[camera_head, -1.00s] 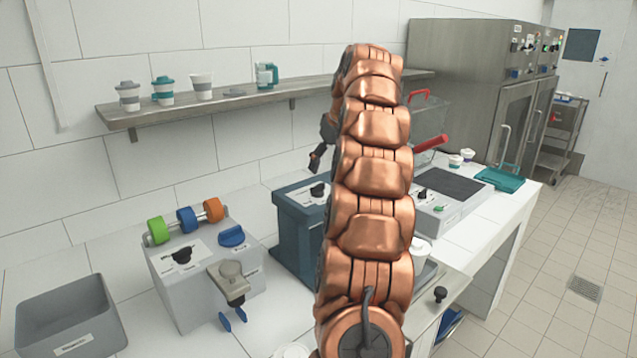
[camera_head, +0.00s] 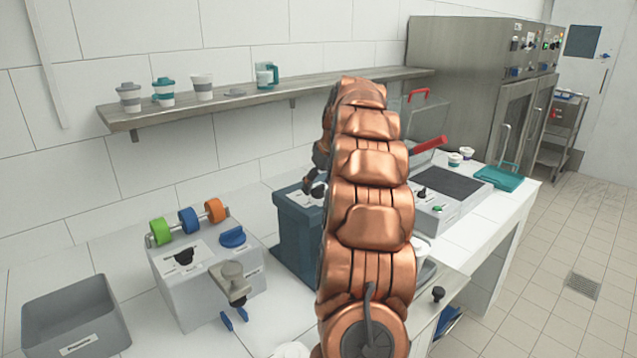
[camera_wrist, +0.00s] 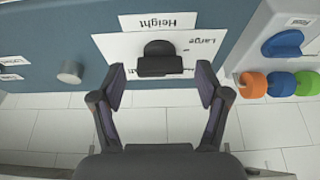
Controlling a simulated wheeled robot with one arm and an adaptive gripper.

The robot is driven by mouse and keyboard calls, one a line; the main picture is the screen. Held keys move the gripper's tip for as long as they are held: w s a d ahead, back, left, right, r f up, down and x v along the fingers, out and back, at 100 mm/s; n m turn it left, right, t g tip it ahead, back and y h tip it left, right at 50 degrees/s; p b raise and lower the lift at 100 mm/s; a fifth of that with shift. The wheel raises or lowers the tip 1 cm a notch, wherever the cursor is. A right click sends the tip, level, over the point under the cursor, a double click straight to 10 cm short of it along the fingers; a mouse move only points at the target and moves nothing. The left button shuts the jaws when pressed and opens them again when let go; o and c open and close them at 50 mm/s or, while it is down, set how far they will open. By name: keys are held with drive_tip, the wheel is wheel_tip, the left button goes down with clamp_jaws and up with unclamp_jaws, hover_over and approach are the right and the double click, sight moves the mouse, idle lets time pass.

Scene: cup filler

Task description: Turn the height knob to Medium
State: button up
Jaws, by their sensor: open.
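The black height knob (camera_wrist: 158,58) sits on a white label plate (camera_wrist: 170,22) on the dark blue machine (camera_wrist: 75,40). The wrist view shows the plate upside down, with "Height" and "Large" readable. Other lettering on it is partly hidden by the knob and my fingers. I cannot tell which mark the knob points at. My gripper (camera_wrist: 161,80) is open, with one finger on each side of the knob and a gap to each. In the head view the knob (camera_head: 319,191) shows beside my gripper (camera_head: 311,178), and my arm hides part of the machine (camera_head: 297,235).
A grey dispenser (camera_head: 205,290) with green, blue and orange rollers stands to the left. A grey bin (camera_head: 75,315) is at the front left. A shelf (camera_head: 225,98) with cups runs along the wall behind. A grey panel unit (camera_head: 440,215) stands right of my arm.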

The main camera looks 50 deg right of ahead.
drive_tip(key=c, duration=1.2)
drive_tip(key=shift+o, duration=0.2)
drive_tip(key=shift+f+m+b, duration=0.1)
drive_tip(key=shift+m+b, duration=0.2)
drive_tip(key=m+h+b, duration=0.1)
drive_tip(key=m+b, duration=0.1)
drive_tip(key=shift+a+m, duration=0.1)
drive_tip(key=shift+m, duration=0.3)
drive_tip(key=m+b, duration=0.1)
drive_tip(key=m+g+h+b, duration=0.1)
drive_tip(key=m, duration=0.1)
drive_tip(key=shift+w+f+m+h, duration=0.1)
drive_tip(key=shift+f+m+h, duration=0.05)
drive_tip(key=shift+m+h, duration=0.15)
drive_tip(key=m+g+h+b, duration=0.1)
drive_tip(key=m+b, duration=0.1)
drive_tip(key=m, duration=0.2)
drive_tip(key=shift+a+m, duration=0.1)
drive_tip(key=shift+m, duration=0.2)
drive_tip(key=shift+g+b, duration=0.3)
drive_tip(key=shift+b, duration=0.05)
